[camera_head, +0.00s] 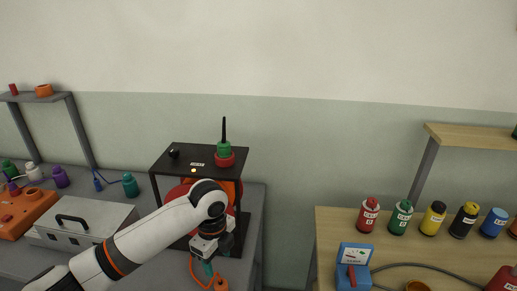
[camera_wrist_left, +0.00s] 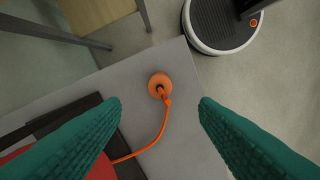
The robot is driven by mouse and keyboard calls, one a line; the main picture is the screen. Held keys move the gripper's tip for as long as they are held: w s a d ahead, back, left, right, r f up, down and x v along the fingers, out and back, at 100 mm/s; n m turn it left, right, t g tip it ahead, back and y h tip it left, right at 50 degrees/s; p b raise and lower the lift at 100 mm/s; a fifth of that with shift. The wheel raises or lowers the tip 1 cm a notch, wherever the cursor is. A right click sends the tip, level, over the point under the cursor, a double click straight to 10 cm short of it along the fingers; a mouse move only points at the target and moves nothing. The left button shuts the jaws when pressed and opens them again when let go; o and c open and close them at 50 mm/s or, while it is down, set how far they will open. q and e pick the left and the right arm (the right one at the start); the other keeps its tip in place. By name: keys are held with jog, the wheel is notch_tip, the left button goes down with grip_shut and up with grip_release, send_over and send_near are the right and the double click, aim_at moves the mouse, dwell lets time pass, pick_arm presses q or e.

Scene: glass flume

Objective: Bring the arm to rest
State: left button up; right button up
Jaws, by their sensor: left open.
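My left arm (camera_head: 150,235) comes in from the lower left in the head view, bent at the wrist. Its left gripper (camera_head: 208,269) points down over the grey table, in front of a black stand. In the left wrist view, the teal ribbed fingers of the left gripper (camera_wrist_left: 159,101) are spread apart with nothing held between them. An orange round plug-like piece (camera_wrist_left: 159,84) with an orange cable lies on the grey table below, showing in the gap between the fingers. My right gripper is not in view.
The black stand (camera_head: 176,161) carries a green and red piece with a black rod (camera_head: 224,152). A grey case (camera_head: 82,222) and an orange block (camera_head: 22,211) are at left. A wooden table (camera_head: 331,222) at right holds several bottles and a blue meter (camera_head: 353,268). A floor gap separates the tables.

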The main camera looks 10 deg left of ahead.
pick_arm(q)
jog(key=s+d+f+n+t+h, duration=0.1)
jog(key=s+d+f+n+h, duration=0.1)
jog(key=s+d+f+n, duration=0.3)
jog(key=s+d+f+n+t+h, duration=0.1)
jog(key=s+f+n, duration=0.2)
jog(key=s, duration=0.4)
jog(key=s+a+f+n+t+y, duration=0.1)
jog(key=s+a+n+t+y, duration=0.15)
jog(key=s+a+n, duration=1.05)
notch_tip(320, 180, down, 26)
jog(key=s+d+g, duration=0.1)
jog(key=s+g, duration=0.1)
jog(key=s+a+f+g, duration=0.1)
jog(key=s+a+f, duration=0.1)
jog(key=s+f, duration=1.4)
jog(key=shift+s+a+f+m, duration=0.2)
jog(key=shift+a+f+m, duration=0.1)
jog(key=shift+a, duration=0.1)
